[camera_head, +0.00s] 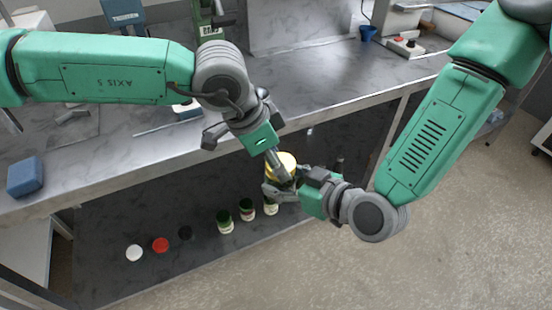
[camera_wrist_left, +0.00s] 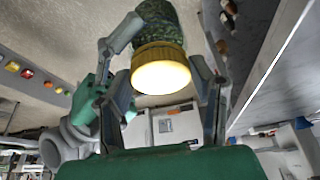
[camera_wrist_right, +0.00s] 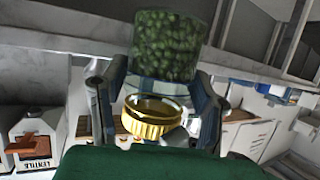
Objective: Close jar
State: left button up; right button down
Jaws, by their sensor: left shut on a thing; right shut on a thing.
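A glass jar with green contents shows in the right wrist view (camera_wrist_right: 168,45) and behind the lid in the left wrist view (camera_wrist_left: 162,18). A gold-yellow lid (camera_head: 288,160) is at the jar's mouth end; it also shows in the left wrist view (camera_wrist_left: 160,72) and right wrist view (camera_wrist_right: 150,115). My left gripper (camera_head: 274,164) is shut on the lid, its fingers on either side. My right gripper (camera_head: 277,190) is shut on the jar, lower and to the right. The grippers hide much of the jar in the head view. I cannot tell whether the lid is seated.
On the dark lower shelf (camera_head: 120,285) stand several jars, including a green-topped one (camera_head: 224,222). A white lid (camera_head: 134,253), a red lid (camera_head: 160,245) and a black lid (camera_head: 185,233) lie left of them. The steel counter (camera_head: 330,85) runs behind, with a blue block (camera_head: 25,177) at left.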

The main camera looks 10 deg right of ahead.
pick_arm(q)
jog(key=o, duration=0.8)
jog(key=shift+w+a, duration=0.1)
jog(key=shift+c, duration=0.2)
notch_tip(320, 180, up, 4)
jog(key=shift+f, duration=0.15)
jog(key=shift+r, duration=0.4)
jog(key=shift+c, duration=0.3)
